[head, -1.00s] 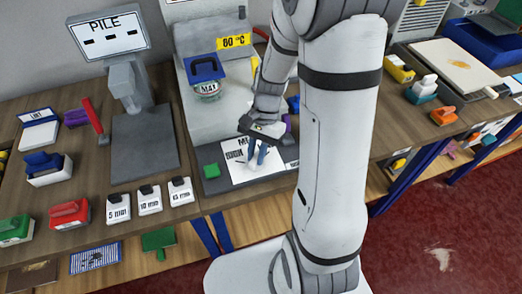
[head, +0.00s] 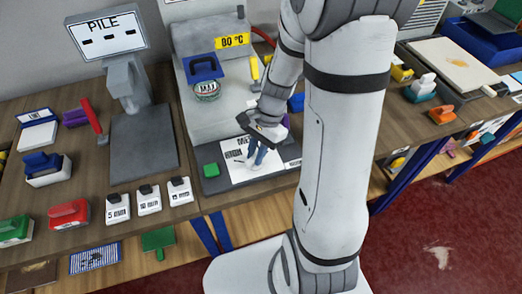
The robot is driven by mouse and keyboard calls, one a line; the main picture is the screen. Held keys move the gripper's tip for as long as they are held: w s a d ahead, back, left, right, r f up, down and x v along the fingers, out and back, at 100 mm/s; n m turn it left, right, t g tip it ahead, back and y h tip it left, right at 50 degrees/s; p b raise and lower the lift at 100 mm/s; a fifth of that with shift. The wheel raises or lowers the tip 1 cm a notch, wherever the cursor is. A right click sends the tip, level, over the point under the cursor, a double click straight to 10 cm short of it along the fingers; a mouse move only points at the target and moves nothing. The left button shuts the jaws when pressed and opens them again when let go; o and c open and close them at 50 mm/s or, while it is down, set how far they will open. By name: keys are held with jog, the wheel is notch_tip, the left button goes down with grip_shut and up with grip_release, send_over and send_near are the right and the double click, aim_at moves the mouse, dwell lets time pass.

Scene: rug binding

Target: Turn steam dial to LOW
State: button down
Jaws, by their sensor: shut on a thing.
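The pressing machine (head: 205,120) stands against the wall. A white panel (head: 236,173) with black lettering lies on the dark plate at its front; the top word seems to begin with "ME", and the rest is too small to read surely. My gripper (head: 256,162) points down over the middle of this panel. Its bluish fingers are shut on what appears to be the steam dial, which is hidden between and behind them. I cannot read the dial's pointer.
A yellow temperature sign (head: 232,40) and a round gauge (head: 206,90) are on the machine. Several white minute timers (head: 149,199) stand front left, and a PILE display (head: 106,36) behind. An orange tool (head: 442,114) lies right.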

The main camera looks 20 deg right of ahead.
jog(key=c, duration=1.4)
grip_release()
jog(key=shift+d, duration=0.1)
jog(key=shift+o, duration=0.2)
jog(key=shift+w, duration=0.1)
jog(key=v, duration=0.7)
jog(key=shift+d+r, duration=0.15)
jog(key=shift+r, duration=0.2)
jog(key=s+a+r+n+t+h, duration=0.2)
jog(key=s+r+n+t, duration=0.3)
jog(key=s+r+n, duration=0.3)
jog(key=s+n+h, duration=0.1)
jog(key=n, duration=0.3)
jog(key=shift+r+h, duration=0.35)
jog(key=shift+h, duration=0.05)
